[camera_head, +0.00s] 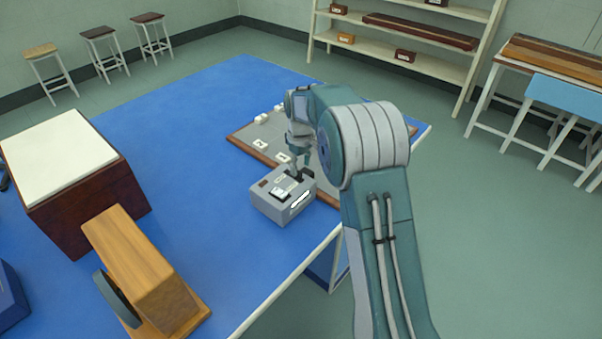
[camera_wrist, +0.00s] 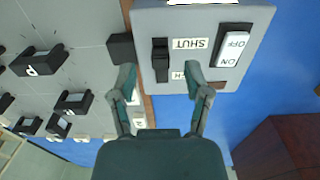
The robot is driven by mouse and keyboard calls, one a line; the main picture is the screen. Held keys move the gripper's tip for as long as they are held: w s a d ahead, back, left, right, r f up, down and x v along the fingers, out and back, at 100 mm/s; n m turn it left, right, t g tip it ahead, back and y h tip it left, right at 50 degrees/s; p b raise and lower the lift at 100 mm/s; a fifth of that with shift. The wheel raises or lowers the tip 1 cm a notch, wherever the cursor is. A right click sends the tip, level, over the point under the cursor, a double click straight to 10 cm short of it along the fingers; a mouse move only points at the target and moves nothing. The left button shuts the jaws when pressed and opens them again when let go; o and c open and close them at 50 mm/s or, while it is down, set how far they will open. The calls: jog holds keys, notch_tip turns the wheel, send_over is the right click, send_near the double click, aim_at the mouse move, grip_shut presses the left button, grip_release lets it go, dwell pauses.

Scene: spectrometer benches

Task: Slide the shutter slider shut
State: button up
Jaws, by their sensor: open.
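The grey box (camera_head: 268,206) stands on the blue bench top, below my gripper (camera_head: 300,172). In the wrist view its face (camera_wrist: 205,15) carries the black shutter slider (camera_wrist: 160,60), with an upside-down SHUT label (camera_wrist: 189,44) beside it. A second label near the slider's lower end is partly hidden by a finger. My gripper (camera_wrist: 160,72) is open, its fingertips apart on either side of the slider's lower part. Nothing is held. I cannot tell whether a finger touches the slider, nor its exact position along its track.
A rocker switch (camera_wrist: 233,45) marked ON and OFF sits right of the slider. A black block (camera_wrist: 120,48) is at the box's left edge. A grey board (camera_head: 262,138) with small labelled pieces lies behind. A wooden instrument (camera_head: 140,262) and white-topped box (camera_head: 58,152) stand left.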

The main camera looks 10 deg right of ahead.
aim_at(302, 180)
notch_tip(302, 180, up, 8)
jog(key=shift+d+r, duration=0.15)
jog(key=shift+d, duration=0.15)
